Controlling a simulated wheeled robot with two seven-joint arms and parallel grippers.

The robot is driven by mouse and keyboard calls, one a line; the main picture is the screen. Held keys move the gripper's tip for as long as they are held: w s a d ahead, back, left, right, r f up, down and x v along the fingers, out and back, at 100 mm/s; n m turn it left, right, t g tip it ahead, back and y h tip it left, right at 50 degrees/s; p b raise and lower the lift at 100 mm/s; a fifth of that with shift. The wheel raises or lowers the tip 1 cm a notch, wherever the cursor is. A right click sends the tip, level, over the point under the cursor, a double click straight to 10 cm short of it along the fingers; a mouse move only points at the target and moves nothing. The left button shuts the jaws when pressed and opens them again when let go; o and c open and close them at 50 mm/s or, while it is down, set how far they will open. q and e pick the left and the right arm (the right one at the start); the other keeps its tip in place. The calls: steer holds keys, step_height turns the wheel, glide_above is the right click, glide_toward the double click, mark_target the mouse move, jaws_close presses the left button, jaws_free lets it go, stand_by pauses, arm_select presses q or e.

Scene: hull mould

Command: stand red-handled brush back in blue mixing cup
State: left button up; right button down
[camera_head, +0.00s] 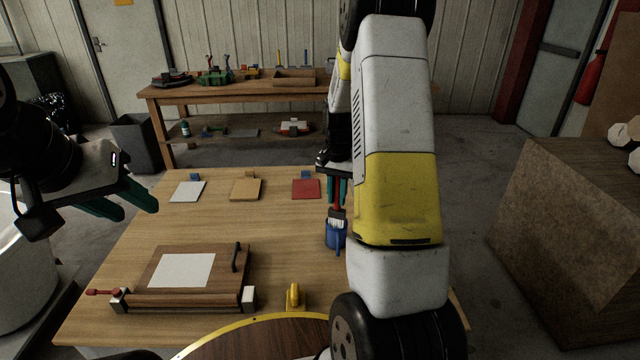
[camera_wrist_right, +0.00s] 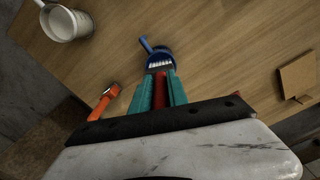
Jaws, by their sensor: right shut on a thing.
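My right gripper (camera_head: 338,196) is shut on the red-handled brush (camera_head: 337,211), which hangs roughly upright with its pale bristles down. The blue mixing cup (camera_head: 335,238) stands on the table directly below. The bristles overlap the cup's rim in the head view; I cannot tell whether they are inside. In the right wrist view the brush (camera_wrist_right: 160,90) sits between the teal fingers (camera_wrist_right: 161,92), and the blue cup (camera_wrist_right: 154,52) with its handle lies just beyond the bristles. My left gripper (camera_head: 138,212) is open and empty at the left, above the table's edge.
A wooden board with a white sheet (camera_head: 182,270) and a yellow clamp (camera_head: 293,296) lie near the front. White (camera_head: 188,191), tan (camera_head: 246,189) and red (camera_head: 306,188) squares line the back. A white mug (camera_wrist_right: 66,24) and orange tool (camera_wrist_right: 103,101) show in the wrist view. The table's middle is clear.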

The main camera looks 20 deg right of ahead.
steer(key=c, duration=1.2)
jaws_free()
step_height(320, 180, up, 8)
steer(key=shift+f, duration=0.2)
steer(key=s+a+r+n+t+y, duration=0.1)
steer(key=s+a+r+n+t, duration=0.1)
steer(key=s+a+r, duration=0.4)
steer(key=s+a+r+n+t, duration=0.1)
steer(key=s+a+r+n, duration=0.1)
steer(key=s+r, duration=0.4)
steer(key=s+a+r+n+t, duration=0.1)
steer(key=s+a+r+n, duration=0.1)
steer(key=s, duration=0.4)
steer(key=s+a+r+n+t+y, duration=0.1)
steer(key=s+a+r+n+t, duration=0.1)
steer(key=s, duration=0.4)
steer(key=shift+a+r, duration=0.2)
steer(key=shift+a, duration=0.35)
steer(key=shift+s, duration=0.1)
